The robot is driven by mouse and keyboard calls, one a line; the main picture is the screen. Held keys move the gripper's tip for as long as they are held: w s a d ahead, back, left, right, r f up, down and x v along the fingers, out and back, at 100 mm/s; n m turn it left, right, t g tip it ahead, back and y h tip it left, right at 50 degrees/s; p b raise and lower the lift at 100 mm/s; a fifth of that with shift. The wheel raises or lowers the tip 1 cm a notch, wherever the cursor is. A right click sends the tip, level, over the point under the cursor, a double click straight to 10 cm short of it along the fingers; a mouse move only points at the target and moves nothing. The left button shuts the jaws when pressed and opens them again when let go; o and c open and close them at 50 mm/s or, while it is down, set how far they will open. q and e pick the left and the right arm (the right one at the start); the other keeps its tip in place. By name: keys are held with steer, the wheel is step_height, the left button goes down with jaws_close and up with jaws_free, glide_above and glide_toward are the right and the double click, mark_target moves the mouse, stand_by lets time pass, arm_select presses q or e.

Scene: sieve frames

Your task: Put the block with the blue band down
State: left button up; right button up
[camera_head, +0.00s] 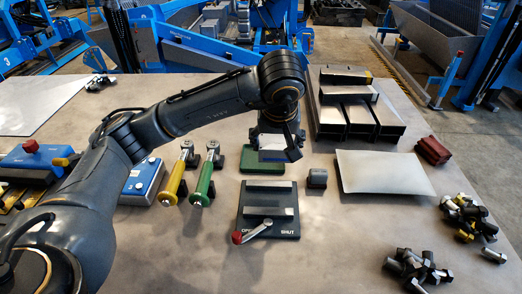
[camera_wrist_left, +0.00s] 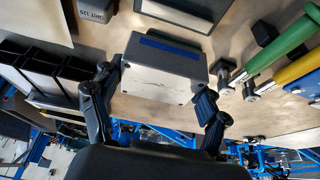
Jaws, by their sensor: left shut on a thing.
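The block with the blue band (camera_wrist_left: 163,72) is between the fingers of my left gripper (camera_wrist_left: 158,92) in the left wrist view. It is grey with a pale face, and the blue band runs along its far edge. In the head view my left gripper (camera_head: 280,148) points down over the back right part of a green pad (camera_head: 262,167). Only a pale part of the block (camera_head: 271,143) shows there, beside the dark finger. I cannot tell whether the block touches anything below it. My right gripper is not in view.
A dark plate with a red-knobbed lever (camera_head: 270,222) lies in front of the pad. A small grey block (camera_head: 317,178) and pale sheet (camera_head: 382,172) lie right. Yellow (camera_head: 174,184) and green (camera_head: 206,180) handled tools lie left. Dark frames (camera_head: 360,118) stand behind; bolts (camera_head: 415,268) lie front right.

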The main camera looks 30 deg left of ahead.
arm_select(q)
steer(key=w+a+f+p, duration=0.2)
steer(key=w+a+f, duration=0.2)
steer(key=w+a+f+p, duration=0.1)
steer(key=w+a+f, duration=0.2)
steer(key=w+f, duration=0.1)
steer(key=shift+w+a+f+p, duration=0.35)
steer(key=shift+w+a, duration=0.05)
step_height(320, 180, down, 3)
steer(key=shift+a+r+p, duration=0.1)
steer(key=shift+p, duration=0.8)
steer(key=shift+f, duration=0.25)
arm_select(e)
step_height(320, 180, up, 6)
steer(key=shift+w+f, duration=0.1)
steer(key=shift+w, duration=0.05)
arm_select(q)
steer(key=shift+f+b, duration=0.2)
steer(key=shift+b, duration=0.1)
steer(key=o, duration=1.6)
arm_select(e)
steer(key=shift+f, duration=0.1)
arm_select(q)
steer(key=shift+r, duration=0.1)
